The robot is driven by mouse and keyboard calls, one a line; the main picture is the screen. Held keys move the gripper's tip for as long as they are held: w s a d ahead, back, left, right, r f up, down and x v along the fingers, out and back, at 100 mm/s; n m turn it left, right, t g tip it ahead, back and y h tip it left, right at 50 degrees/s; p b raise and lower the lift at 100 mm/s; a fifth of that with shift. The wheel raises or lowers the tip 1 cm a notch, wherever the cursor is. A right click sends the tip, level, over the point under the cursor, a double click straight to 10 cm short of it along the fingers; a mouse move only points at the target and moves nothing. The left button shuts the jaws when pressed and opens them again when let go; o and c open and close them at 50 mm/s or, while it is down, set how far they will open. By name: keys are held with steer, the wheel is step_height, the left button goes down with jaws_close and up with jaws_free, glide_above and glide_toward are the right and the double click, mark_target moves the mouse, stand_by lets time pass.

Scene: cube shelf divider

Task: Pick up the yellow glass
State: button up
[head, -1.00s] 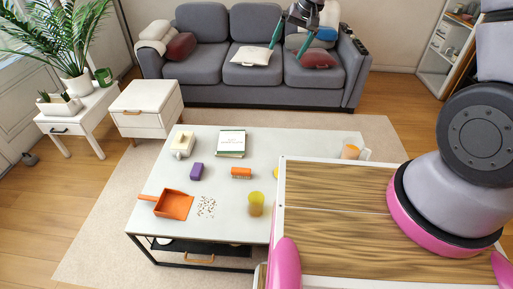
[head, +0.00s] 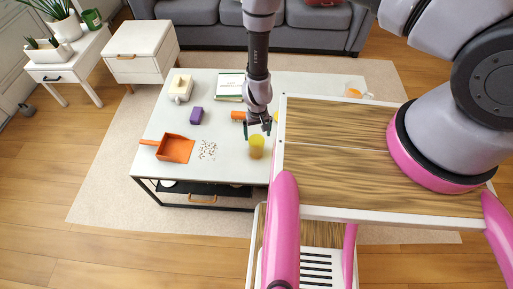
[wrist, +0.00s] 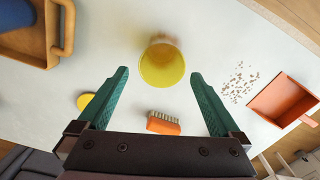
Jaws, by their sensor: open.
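The yellow glass (head: 257,146) stands upright on the white coffee table (head: 222,172), near its right front part beside the wooden-topped unit. In the wrist view the glass (wrist: 162,66) is seen from above, just ahead of the fingertips and between their lines. My gripper (head: 260,128) is above the table at the glass, with its green fingers apart. In the wrist view my gripper (wrist: 160,75) is open and empty. I cannot tell whether a finger touches the glass.
An orange brush (wrist: 163,123) lies close to the glass. An orange dustpan (head: 176,148), crumbs (head: 208,150), a purple block (head: 196,115) and a book (head: 229,86) are on the table. The wooden-topped unit (head: 340,135) rises close at the right. A wooden tray (wrist: 35,45) shows in the wrist view.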

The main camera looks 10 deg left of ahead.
steer(key=f, duration=1)
steer(key=shift+a, duration=0.2)
steer(key=shift+r, duration=0.1)
steer(key=c, duration=1.3)
